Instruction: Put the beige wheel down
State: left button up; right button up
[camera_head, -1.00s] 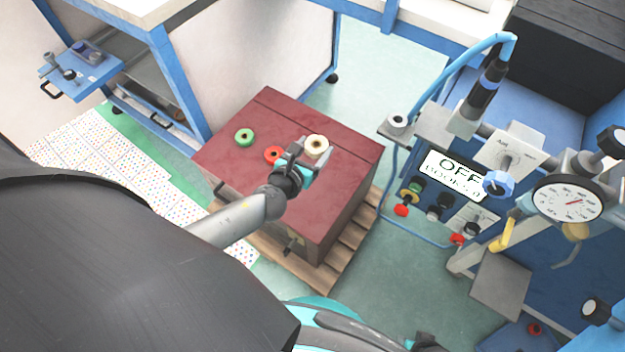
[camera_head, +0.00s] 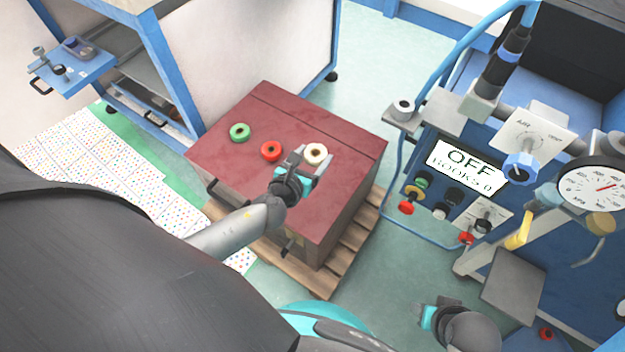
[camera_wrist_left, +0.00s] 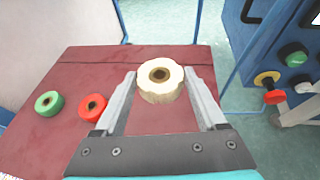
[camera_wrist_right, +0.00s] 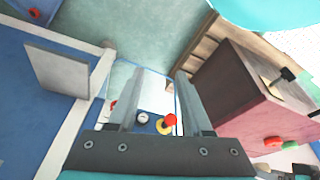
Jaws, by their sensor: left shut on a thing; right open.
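The beige wheel (camera_head: 316,146) is at the tips of my left gripper (camera_head: 308,161), over the far right part of the dark red box top (camera_head: 270,115). In the left wrist view the beige wheel (camera_wrist_left: 160,93) sits between the two fingertips, which are shut on it. It is upright with its hole facing up. It looks very close to the box top; I cannot tell whether its underside touches. My right gripper (camera_wrist_right: 156,85) is open and empty, away from the box at the lower right of the head view.
A red wheel (camera_head: 264,152) and a green wheel (camera_head: 232,133) lie on the box top, left of the beige one. The box stands on a wooden pallet (camera_head: 325,275). A blue machine with an OFF display (camera_head: 468,164) stands at the right. The box's front top is clear.

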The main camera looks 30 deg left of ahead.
pick_arm(q)
notch_tip(320, 180, down, 4)
jog(key=b, duration=0.3)
jog(key=shift+f, duration=0.1)
pick_arm(e)
notch_tip(320, 180, up, 7)
jog(key=w+t, duration=0.1)
pick_arm(q)
notch_tip(320, 180, down, 2)
jog(key=shift+b, duration=1.1)
jog(key=shift+f+b, duration=0.3)
jog(key=shift+f, duration=0.05)
jog(key=shift+f+b, duration=0.9)
jog(key=shift+f, duration=0.05)
jog(key=shift+f+b, duration=0.3)
jog(key=shift+f, duration=0.15)
pick_arm(e)
jog(key=w+a+r+t+y, duration=0.2)
jog(key=w+a+t+y, duration=0.2)
jog(key=w+a+t, duration=0.2)
jog(key=shift+a+r+t, duration=0.35)
jog(key=shift+a+t, duration=0.55)
jog(key=shift+a, duration=0.3)
